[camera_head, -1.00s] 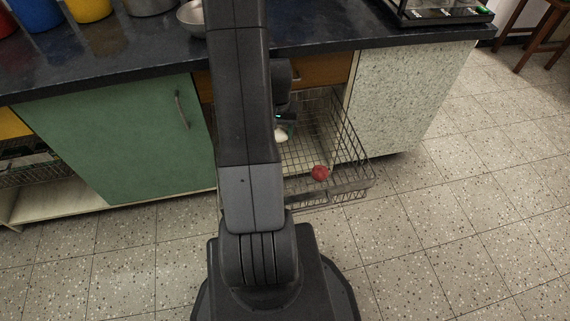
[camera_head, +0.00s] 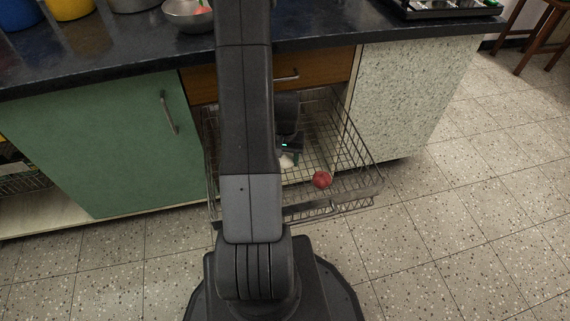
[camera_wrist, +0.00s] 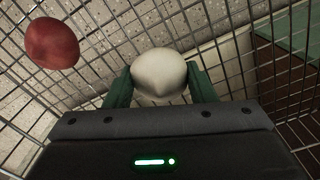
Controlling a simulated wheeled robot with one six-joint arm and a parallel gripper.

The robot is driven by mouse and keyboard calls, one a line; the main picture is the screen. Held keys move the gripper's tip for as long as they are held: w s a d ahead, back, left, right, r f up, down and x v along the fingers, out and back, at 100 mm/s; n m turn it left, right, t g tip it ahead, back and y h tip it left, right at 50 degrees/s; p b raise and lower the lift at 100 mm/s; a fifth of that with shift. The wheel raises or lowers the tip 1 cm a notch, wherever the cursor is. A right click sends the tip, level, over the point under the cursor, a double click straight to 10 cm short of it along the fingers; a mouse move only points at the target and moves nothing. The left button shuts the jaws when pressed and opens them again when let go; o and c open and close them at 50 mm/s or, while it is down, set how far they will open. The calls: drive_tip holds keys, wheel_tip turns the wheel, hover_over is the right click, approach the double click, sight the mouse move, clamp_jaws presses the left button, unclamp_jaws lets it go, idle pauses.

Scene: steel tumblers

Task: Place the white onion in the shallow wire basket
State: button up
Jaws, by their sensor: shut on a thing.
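The white onion (camera_wrist: 160,72) is between the two green fingers of my gripper (camera_wrist: 160,88) in the wrist view, and the gripper is shut on it. In the head view the onion (camera_head: 287,161) shows as a small pale patch below my gripper (camera_head: 288,152), partly hidden by my arm. The wire basket (camera_head: 348,152) is pulled out from under the counter. Its mesh (camera_wrist: 108,38) surrounds the onion in the wrist view, and the gripper is inside the basket's outline. I cannot tell whether the onion touches the basket floor.
A red onion-like item (camera_head: 321,179) lies in the basket near its front, and it also shows in the wrist view (camera_wrist: 52,44). A wooden drawer (camera_head: 310,72) is above the basket. A green cabinet door (camera_head: 100,150) stands to the left. The counter (camera_head: 120,55) overhangs at the back.

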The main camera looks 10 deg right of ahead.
sight(285, 155)
drive_tip(key=shift+f, duration=1.2)
drive_tip(key=shift+f+b, duration=0.25)
drive_tip(key=shift+b, duration=0.15)
drive_tip(key=o, duration=1)
drive_tip(key=shift+r, duration=0.1)
wheel_tip(285, 155, up, 12)
drive_tip(key=p, duration=0.4)
drive_tip(key=shift+r, duration=0.15)
